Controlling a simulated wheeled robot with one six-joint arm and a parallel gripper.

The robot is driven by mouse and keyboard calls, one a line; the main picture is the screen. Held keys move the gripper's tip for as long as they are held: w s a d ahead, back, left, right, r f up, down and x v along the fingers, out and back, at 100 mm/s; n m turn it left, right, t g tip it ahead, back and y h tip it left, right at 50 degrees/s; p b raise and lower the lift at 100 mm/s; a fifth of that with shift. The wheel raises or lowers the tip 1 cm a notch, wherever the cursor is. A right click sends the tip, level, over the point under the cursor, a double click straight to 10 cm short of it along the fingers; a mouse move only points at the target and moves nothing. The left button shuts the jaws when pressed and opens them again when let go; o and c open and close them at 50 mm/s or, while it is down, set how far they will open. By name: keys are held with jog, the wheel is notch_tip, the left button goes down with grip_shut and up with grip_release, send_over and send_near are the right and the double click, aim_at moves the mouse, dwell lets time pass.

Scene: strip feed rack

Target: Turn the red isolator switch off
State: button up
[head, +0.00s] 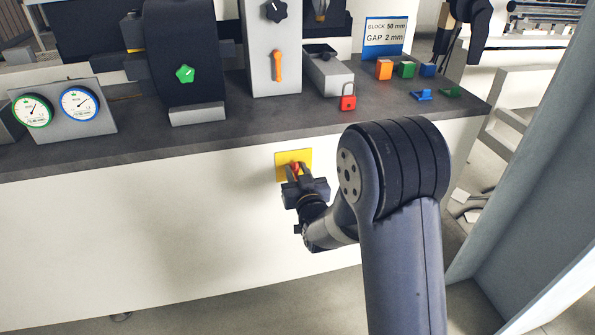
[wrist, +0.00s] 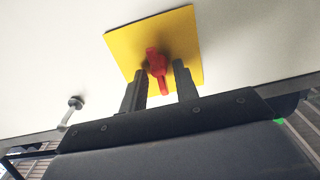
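The red isolator switch (wrist: 155,62) is a red handle on a yellow square plate (wrist: 190,40) fixed to the white front panel below the counter. In the wrist view its handle runs nearly along the finger direction, slightly tilted. In the head view the yellow plate (head: 283,159) shows, with the red handle (head: 296,168) mostly hidden by my gripper. My gripper (wrist: 161,78) is open, with one dark finger on each side of the lower part of the handle. A gap shows on both sides; I cannot tell whether the tips touch the plate.
On the counter (head: 240,135) above stand two gauges (head: 60,108), a green knob (head: 185,73), an orange lever (head: 278,65), a red padlock (head: 348,102) and several small coloured blocks (head: 406,69). The white panel (head: 150,220) around the plate is clear.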

jog(key=shift+w+a, duration=0.15)
jog(key=shift+w, duration=0.3)
grip_shut()
